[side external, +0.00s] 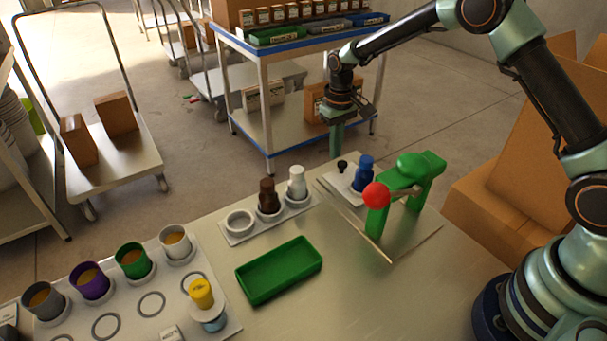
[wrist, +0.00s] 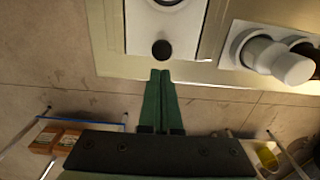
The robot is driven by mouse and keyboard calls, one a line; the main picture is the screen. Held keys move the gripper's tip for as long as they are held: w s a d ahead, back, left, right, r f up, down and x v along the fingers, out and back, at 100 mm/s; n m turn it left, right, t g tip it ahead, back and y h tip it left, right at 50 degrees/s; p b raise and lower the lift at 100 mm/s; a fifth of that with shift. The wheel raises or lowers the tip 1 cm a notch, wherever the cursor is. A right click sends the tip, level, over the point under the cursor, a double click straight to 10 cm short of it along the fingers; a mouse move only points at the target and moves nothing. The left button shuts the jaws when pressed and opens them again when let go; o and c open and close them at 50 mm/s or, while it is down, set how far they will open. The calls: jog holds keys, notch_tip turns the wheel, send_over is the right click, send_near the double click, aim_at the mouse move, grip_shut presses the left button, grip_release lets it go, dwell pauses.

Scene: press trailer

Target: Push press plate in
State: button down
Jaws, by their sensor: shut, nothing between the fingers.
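The white press plate (side external: 346,187) lies on the base board of the green press (side external: 411,164). A blue bottle (side external: 364,175) stands on the plate. A black knob (side external: 342,167) is at the plate's far end, and also shows in the wrist view (wrist: 161,50). The plate's white surface fills the top middle of the wrist view (wrist: 186,45). My gripper (side external: 336,156) points down behind the knob, beyond the table edge. Its green fingers are shut and empty in the wrist view (wrist: 160,73), with the tips a little short of the knob. Contact is not visible.
The press has a red ball handle (side external: 376,195). A rack (side external: 239,234) with white and brown bottles stands left of the plate. A green tray (side external: 279,271) and a cup holder (side external: 137,322) are nearer. A blue-edged cart (side external: 265,118) stands behind my gripper.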

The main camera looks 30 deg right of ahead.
aim_at(362, 175)
jog(key=shift+f, duration=0.25)
dwell(0.4)
jog(key=shift+f, duration=0.8)
jog(key=shift+s, duration=0.1)
jog(key=shift+s, duration=5.15)
jog(key=shift+w, duration=0.1)
jog(key=shift+w, duration=0.25)
jog(key=shift+r, duration=0.15)
jog(key=shift+w+r, duration=0.1)
jog(key=shift+r, duration=4.3)
